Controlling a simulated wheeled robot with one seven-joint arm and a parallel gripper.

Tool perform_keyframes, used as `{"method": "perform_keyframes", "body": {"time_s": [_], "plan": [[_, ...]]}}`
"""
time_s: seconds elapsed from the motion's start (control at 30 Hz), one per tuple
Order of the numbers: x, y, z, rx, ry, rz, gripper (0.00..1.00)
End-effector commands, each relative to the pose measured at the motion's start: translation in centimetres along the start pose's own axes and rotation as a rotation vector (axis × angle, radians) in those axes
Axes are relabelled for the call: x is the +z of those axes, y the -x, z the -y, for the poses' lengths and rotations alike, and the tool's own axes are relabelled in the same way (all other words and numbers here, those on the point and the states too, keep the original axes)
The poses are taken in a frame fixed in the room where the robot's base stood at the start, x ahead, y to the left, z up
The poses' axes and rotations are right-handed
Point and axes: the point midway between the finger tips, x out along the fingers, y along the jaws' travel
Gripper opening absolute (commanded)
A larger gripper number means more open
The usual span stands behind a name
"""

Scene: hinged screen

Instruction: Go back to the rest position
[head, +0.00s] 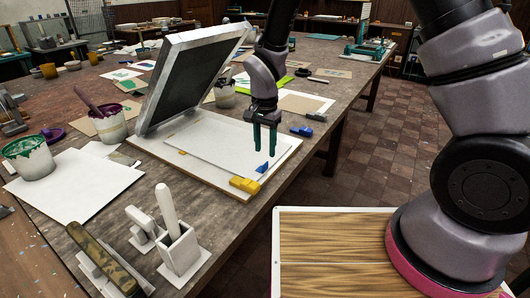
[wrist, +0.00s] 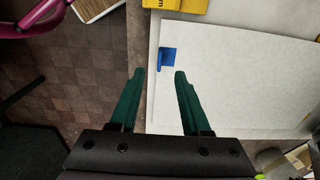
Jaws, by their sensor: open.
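The hinged screen (head: 190,78) is a grey-framed panel tilted up at a steep angle over its white base board (head: 210,150) on the table. My gripper (head: 264,150) hangs above the right part of the board, fingers pointing down, open and empty. In the wrist view the two green fingers (wrist: 157,75) are apart with nothing between them. A small blue tab (head: 262,167) stands at the board's edge; in the wrist view it lies ahead of the fingers (wrist: 167,57). A yellow block (head: 245,185) sits at the board's front corner.
On the table (head: 255,205) are a green paint pot (head: 28,158), a purple paint pot (head: 108,124), a white sheet (head: 78,185), and a white holder (head: 180,248) at the front. The tiled floor (head: 400,130) to the right is open.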

Motion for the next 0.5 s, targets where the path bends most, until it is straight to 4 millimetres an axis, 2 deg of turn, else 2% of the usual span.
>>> {"method": "perform_keyframes", "body": {"time_s": [0.2, 0.5], "plan": [[-0.02, 1.21, 0.03, -0.001, 0.000, 0.000, 0.47], [-0.06, 1.33, 0.01, -0.001, 0.000, 0.000, 0.47]]}}
